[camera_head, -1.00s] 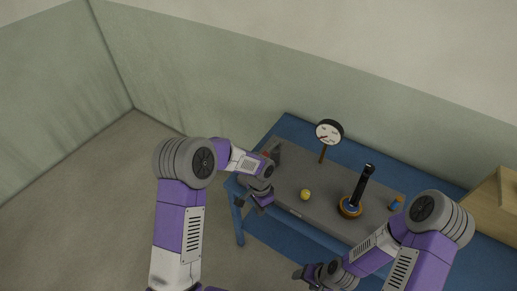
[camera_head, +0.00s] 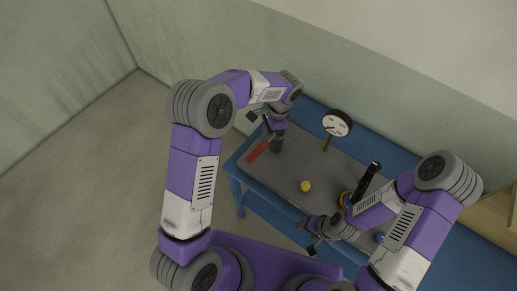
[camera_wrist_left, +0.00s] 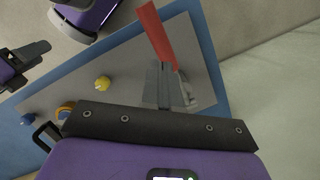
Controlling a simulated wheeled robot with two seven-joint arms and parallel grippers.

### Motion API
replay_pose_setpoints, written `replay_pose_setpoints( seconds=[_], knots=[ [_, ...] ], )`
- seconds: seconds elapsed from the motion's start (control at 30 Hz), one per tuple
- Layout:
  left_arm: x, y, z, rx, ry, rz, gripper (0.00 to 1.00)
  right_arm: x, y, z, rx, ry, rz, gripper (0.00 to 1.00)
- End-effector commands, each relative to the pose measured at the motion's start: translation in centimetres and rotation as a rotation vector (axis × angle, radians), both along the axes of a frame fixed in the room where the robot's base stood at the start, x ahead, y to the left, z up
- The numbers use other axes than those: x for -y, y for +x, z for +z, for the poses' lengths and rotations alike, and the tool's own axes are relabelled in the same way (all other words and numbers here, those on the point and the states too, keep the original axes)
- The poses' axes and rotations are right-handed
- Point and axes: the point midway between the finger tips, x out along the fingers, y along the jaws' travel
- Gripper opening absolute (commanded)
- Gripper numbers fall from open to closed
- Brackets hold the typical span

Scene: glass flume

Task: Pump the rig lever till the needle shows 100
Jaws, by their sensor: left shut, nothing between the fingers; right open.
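The rig's red lever (camera_head: 257,151) slants down to the left from a grey bracket at the left end of the grey board (camera_head: 328,168). It also shows in the left wrist view (camera_wrist_left: 157,36). A white round gauge (camera_head: 337,123) on a post stands behind; its red needle points to the lower left, and its figures are too small to read. My left gripper (camera_head: 276,138) is shut and empty, close above the bracket beside the lever; I cannot tell whether they touch. My right gripper (camera_head: 314,238) is open and empty at the board's front side.
A small blue piece (camera_wrist_left: 27,118) shows in the left wrist view. The blue table (camera_head: 260,197) borders the wall.

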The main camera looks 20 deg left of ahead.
Motion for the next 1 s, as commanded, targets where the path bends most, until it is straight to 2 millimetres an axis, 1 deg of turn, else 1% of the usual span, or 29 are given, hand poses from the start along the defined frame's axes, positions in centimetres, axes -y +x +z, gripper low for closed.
replay_pose_setpoints(
  seconds=[0.17, 0.5, 0.6, 0.73, 1.0],
  knots=[
    [-0.2, -0.2, -1.1, -0.001, 0.0, 0.0, 0.0, 0.0, 0.0, -0.9, 0.0, 0.0, 0.0, 0.65],
    [-1.0, -0.7, -5.2, -0.001, 0.0, 0.001, 0.0, 0.0, 0.0, -4.3, -0.001, 0.0, 0.0, 0.65],
    [-1.2, -0.9, -6.2, 0.0, -0.001, 0.001, 0.0, 0.0, 0.0, -5.0, -0.001, 0.0, 0.0, 0.65],
    [-1.4, -1.0, -6.8, -0.001, 0.0, 0.001, 0.0, 0.0, 0.0, -5.4, -0.001, 0.0, 0.0, 0.65],
    [-1.4, -1.0, -6.7, 0.0, 0.0, 0.001, 0.0, 0.0, 0.0, -5.3, 0.0, 0.0, 0.0, 0.65]
  ],
)
